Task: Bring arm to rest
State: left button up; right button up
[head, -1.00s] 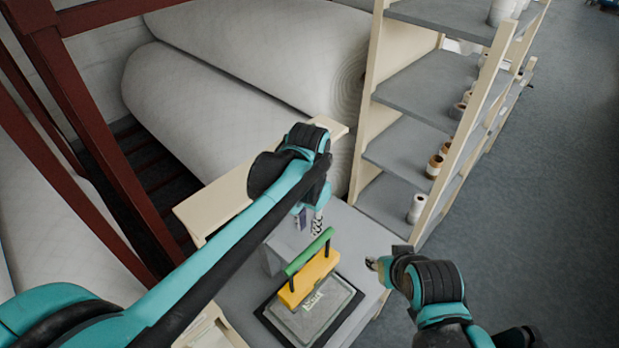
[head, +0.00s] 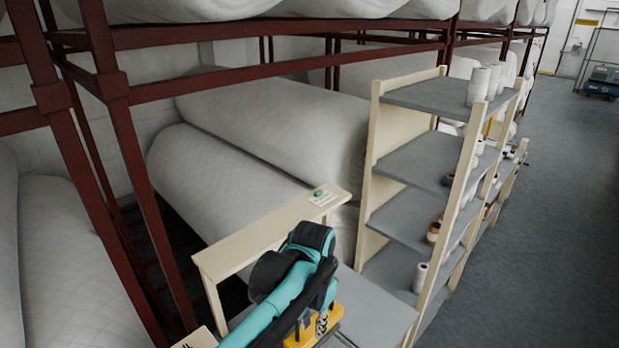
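My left arm comes in from the bottom and bends down over the grey worktable (head: 375,308). My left gripper (head: 321,324) shows only as a small part below the black and teal wrist, in front of or above a yellow object (head: 338,316). Its fingers are too small and too covered to tell whether they are open or shut. My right arm and gripper are out of the picture. Most of the yellow object is hidden by my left arm and the lower picture edge.
A cream ledge (head: 250,243) with a small green item (head: 319,193) runs behind the table. A shelf unit (head: 420,170) with several rolls stands to the right. Large white wadding rolls (head: 235,185) lie behind, in a dark red rack (head: 130,150). Grey floor (head: 560,220) is clear at right.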

pick_arm(q)
jog(key=s+a+f+n+t+b, duration=0.2)
jog(key=a+f+b, duration=0.4)
jog(key=f+b, duration=0.3)
jog(key=s+a+f+n+t+b, duration=0.2)
jog(key=a+f+b, duration=0.4)
jog(key=f+b, duration=0.4)
jog(key=s+a+f+n+t+b, duration=0.3)
jog(key=a+f+b, duration=0.3)
jog(key=f+b, duration=0.4)
notch_tip(320, 180, down, 3)
jog(key=shift+s+a+r, duration=0.15)
jog(key=shift+s+a, duration=0.15)
jog(key=shift+s, duration=0.55)
